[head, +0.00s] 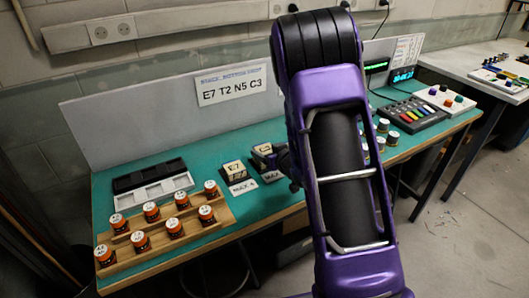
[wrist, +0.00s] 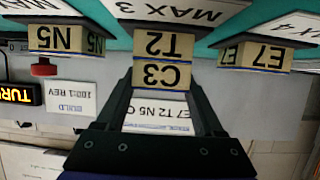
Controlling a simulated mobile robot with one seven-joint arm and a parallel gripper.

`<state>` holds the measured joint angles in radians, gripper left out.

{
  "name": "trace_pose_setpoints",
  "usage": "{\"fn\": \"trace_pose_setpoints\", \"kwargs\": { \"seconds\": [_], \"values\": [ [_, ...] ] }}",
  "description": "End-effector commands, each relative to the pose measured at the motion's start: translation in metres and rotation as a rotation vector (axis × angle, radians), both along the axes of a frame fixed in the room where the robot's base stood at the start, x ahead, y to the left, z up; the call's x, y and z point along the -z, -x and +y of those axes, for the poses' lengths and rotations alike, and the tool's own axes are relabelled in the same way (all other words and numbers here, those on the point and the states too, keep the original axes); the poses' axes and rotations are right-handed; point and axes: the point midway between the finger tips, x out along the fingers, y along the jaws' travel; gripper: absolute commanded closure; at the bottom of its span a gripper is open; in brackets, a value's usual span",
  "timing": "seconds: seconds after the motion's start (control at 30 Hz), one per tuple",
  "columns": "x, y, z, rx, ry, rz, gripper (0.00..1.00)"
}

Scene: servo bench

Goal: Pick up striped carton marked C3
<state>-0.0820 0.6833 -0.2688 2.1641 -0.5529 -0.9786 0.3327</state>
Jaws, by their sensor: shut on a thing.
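The carton marked C3 (wrist: 161,76) is between the two dark fingers of my gripper (wrist: 158,88) in the wrist view, which is upside down. My gripper is shut on it. The tan carton marked T2 (wrist: 165,45) is directly beneath C3; I cannot tell whether they touch. In the head view a carton (head: 265,149) shows at my gripper (head: 275,160), partly hidden by my purple arm. The carton marked E7 (head: 234,171) stands left of it. E7 also shows in the wrist view (wrist: 262,55), as does the carton marked N5 (wrist: 53,38).
A sign (head: 232,86) on the back panel reads E7 T2 N5 C3. A wooden rack (head: 190,229) with several orange jars stands front left. A black and white tray (head: 152,182) lies behind it. Keypads (head: 408,115) and small jars are at right.

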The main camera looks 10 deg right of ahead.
Motion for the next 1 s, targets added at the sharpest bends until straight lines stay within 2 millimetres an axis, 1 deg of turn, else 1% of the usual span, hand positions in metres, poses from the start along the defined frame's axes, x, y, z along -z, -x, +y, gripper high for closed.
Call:
{"fn": "trace_pose_setpoints", "kwargs": {
  "seconds": [0.03,0.1,0.27,0.37,0.47,0.7,0.8,0.9,1.0],
  "values": [
    [0.000,0.000,0.000,0.000,0.000,0.000,0.77],
    [0.000,0.000,0.000,0.000,0.000,-0.001,0.87],
    [-0.001,0.000,0.000,0.000,0.000,-0.001,0.87],
    [-0.004,0.000,0.000,0.000,-0.001,-0.002,0.87],
    [-0.016,-0.001,0.000,0.000,0.000,-0.004,0.87],
    [-0.064,-0.001,0.000,0.001,0.000,-0.006,0.87],
    [-0.081,0.000,0.000,0.001,0.000,-0.005,0.87],
    [-0.093,0.000,-0.001,0.002,0.000,-0.003,0.87],
    [-0.099,0.000,-0.005,0.008,-0.001,-0.002,0.87]
  ]
}}
